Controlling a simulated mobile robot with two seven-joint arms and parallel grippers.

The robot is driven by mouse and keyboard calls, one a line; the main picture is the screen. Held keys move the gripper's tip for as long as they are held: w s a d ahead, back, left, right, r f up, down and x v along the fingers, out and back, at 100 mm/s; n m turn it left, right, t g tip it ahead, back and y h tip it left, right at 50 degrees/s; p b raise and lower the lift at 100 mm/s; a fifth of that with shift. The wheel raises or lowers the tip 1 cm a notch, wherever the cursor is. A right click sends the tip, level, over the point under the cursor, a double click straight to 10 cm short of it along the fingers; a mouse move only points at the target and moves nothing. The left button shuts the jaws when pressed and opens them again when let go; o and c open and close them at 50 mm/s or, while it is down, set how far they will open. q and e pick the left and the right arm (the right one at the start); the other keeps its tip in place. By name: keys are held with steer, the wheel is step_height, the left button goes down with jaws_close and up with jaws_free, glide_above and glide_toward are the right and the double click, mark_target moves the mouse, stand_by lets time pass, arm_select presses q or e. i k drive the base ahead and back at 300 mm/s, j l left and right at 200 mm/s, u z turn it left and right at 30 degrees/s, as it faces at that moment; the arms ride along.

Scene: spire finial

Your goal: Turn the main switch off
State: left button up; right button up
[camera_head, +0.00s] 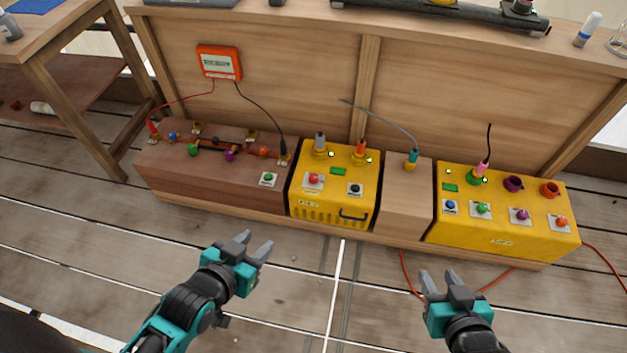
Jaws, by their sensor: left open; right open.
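No part is clearly marked as the main switch. The middle yellow box (326,210) has a red button (314,180) and a black button (355,189) on white plates. The brown box (215,188) at left has a green button (268,177) on a white plate. The right yellow box (490,235) has a row of blue, green, purple and red buttons. My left gripper (254,244) is open and empty, in front of and below the brown box. My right gripper (439,273) is open and empty, in front of the right yellow box. Neither touches anything.
A red meter (219,63) hangs on the wooden back panel (290,60), with red and black leads to the brown box. A wooden block (405,196) with a plug stands between the yellow boxes. A red cable (406,270) lies on the floor near my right gripper.

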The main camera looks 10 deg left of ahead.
mark_target(314, 179)
steer(key=i+u, duration=0.1)
steer(key=i, duration=1)
steer(key=i+u, duration=0.15)
steer(key=u, duration=1.4)
